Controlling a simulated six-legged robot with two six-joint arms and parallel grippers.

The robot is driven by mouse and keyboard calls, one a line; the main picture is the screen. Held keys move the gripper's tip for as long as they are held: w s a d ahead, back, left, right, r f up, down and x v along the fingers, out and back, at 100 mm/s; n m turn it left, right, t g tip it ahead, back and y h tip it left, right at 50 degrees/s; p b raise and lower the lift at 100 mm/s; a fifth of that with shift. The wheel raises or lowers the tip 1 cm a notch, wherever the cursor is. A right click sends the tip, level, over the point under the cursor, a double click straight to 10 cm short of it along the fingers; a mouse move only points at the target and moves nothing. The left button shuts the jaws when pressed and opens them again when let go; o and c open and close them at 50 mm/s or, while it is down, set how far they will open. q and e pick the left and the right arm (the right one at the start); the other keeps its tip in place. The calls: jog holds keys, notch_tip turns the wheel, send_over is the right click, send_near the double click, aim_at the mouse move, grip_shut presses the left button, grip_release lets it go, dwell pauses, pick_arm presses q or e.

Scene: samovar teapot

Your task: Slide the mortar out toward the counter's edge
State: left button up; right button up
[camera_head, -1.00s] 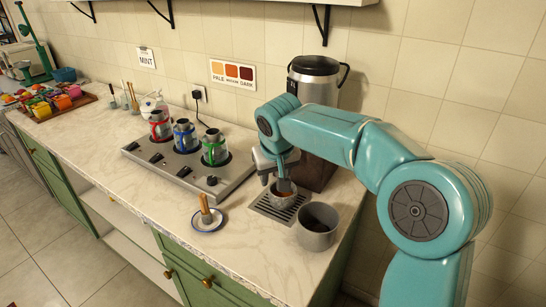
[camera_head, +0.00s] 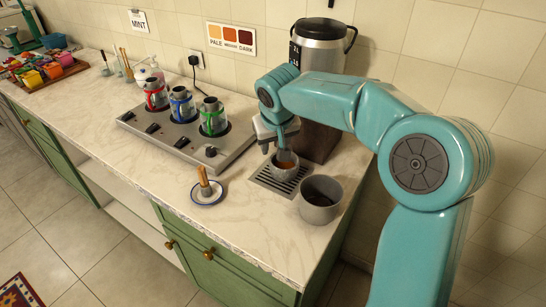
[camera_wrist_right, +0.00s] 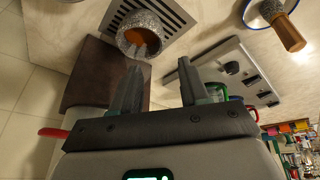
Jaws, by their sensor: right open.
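The mortar (camera_head: 290,176), a small grey speckled stone bowl with orange-brown inside, stands on the slotted metal grate (camera_head: 265,181) near the counter's right end. It also shows at the top of the right wrist view (camera_wrist_right: 155,19). My right gripper (camera_head: 284,152) points down at the mortar from above. In the wrist view its fingers (camera_wrist_right: 160,64) are apart with nothing between them. One fingertip appears to reach over the rim into the mortar's mouth; contact cannot be told. My left gripper is not in view.
A larger grey pot (camera_head: 319,212) stands close on the mortar's right. A saucer (camera_head: 207,201) with a wooden-handled tool is to its left. Bare counter lies in front, down to the edge above green cabinets (camera_head: 235,270).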

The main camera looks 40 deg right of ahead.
aim_at(273, 165)
jog(key=x, duration=1.3)
jog(key=shift+s+f, duration=0.1)
jog(key=shift+s, duration=0.15)
grip_shut()
